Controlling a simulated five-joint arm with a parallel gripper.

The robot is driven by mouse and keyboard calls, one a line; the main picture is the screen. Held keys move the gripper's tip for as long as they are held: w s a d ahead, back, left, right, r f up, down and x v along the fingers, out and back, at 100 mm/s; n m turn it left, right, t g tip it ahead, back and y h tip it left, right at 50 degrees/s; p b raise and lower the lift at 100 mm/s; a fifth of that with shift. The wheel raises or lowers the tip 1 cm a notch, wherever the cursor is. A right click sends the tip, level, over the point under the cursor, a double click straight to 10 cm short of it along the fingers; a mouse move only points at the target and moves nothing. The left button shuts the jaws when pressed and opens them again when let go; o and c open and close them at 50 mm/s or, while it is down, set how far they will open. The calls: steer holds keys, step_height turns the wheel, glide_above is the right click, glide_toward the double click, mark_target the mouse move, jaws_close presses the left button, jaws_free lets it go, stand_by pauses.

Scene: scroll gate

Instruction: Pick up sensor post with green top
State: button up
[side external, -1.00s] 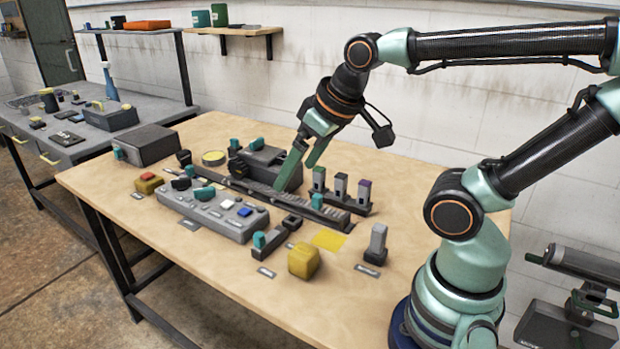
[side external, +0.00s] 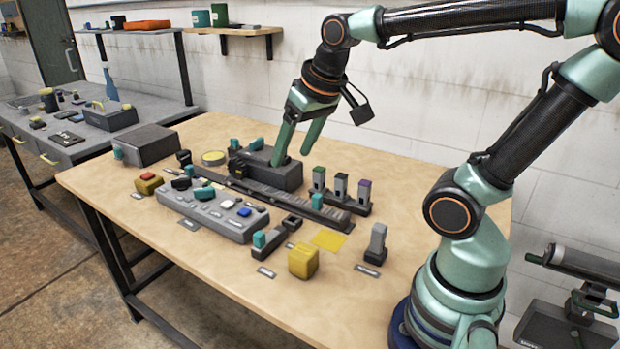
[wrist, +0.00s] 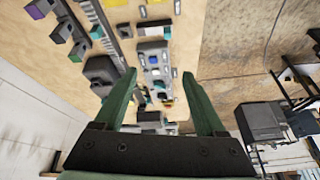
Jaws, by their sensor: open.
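The sensor post with the green top (side external: 319,179) stands upright at the left end of a dark rack, beside a grey-topped post (side external: 340,186) and a purple-topped post (side external: 364,195). In the wrist view the green-topped post (wrist: 78,51) is at the upper left, outside my fingers. My gripper (side external: 290,157) is open and empty, with its fingers pointing down, left of the green-topped post and above the dark box in the side view. In the wrist view my gripper (wrist: 158,74) has its fingers spread wide. The post's foot is hidden in the rack.
A dark rail (side external: 270,190) with a teal slider runs in front of the rack. A dark box (side external: 268,172) lies below my fingers. A grey button panel (side external: 212,214), a yellow block (side external: 303,261) and a grey lever (side external: 377,238) are nearer the front.

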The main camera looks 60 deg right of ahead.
steer(key=w+d+m+g, duration=0.2)
steer(key=w+d+m, duration=0.3)
steer(key=d, duration=0.2)
steer(key=m+g, duration=0.3)
steer(key=m, duration=0.7)
glide_above(319, 179)
steer(key=d, duration=0.1)
steer(key=f, duration=0.7)
steer(key=w+f, duration=0.1)
steer(key=f, duration=0.3)
steer(key=shift+s+d+f, duration=0.1)
steer(key=shift+d+f, duration=0.15)
step_height(319, 179, down, 12)
jaws_close()
